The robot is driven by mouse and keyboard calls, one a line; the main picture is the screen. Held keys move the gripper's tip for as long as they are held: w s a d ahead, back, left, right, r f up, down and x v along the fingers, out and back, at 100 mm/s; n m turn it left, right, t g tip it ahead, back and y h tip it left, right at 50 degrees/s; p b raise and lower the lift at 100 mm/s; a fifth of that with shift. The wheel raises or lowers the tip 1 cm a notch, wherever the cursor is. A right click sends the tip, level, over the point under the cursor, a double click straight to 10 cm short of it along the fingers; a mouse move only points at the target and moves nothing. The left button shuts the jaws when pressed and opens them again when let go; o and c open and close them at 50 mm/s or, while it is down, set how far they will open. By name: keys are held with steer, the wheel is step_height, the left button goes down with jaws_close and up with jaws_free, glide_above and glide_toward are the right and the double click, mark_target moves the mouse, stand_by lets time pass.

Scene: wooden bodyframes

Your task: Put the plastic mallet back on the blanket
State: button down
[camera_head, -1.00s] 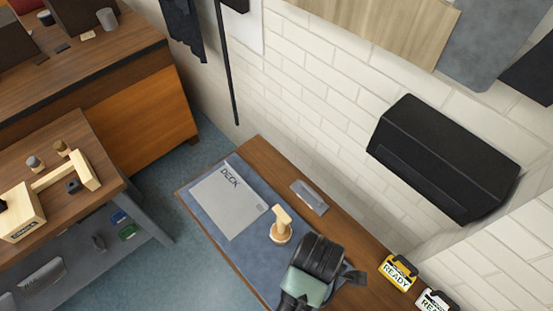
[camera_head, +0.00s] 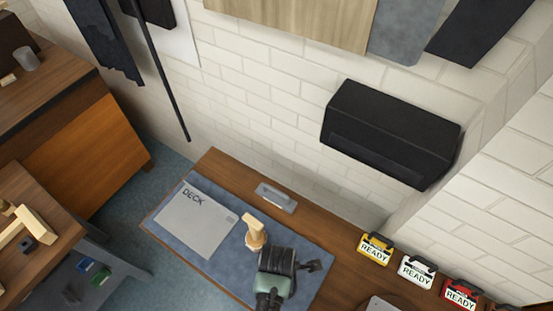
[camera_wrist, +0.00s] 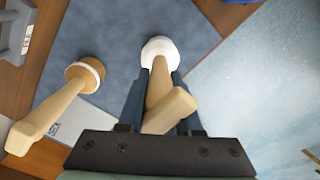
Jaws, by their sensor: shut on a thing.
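My gripper (camera_wrist: 160,88) is shut on the plastic mallet (camera_wrist: 159,50), holding it by its tan handle with the white head beyond the fingertips. The head is over or against the grey-blue blanket (camera_wrist: 100,35); I cannot tell whether it touches. In the head view my gripper (camera_head: 277,260) hides the held mallet and is above the right part of the blanket (camera_head: 228,272). A second mallet, with a tan handle and brown-banded head (camera_head: 255,235), stands head down on the blanket beside my gripper. It also shows at left in the wrist view (camera_wrist: 84,75).
A grey DECK sheet (camera_head: 195,222) lies on the blanket's left part. A metal tool (camera_head: 276,197) lies behind the blanket on the wooden bench. Yellow, white and red READY tags (camera_head: 375,248) stand along the right. A black box (camera_head: 390,135) hangs on the wall.

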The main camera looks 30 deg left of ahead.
steer(key=shift+f, duration=0.15)
steer(key=c, duration=0.6)
jaws_free()
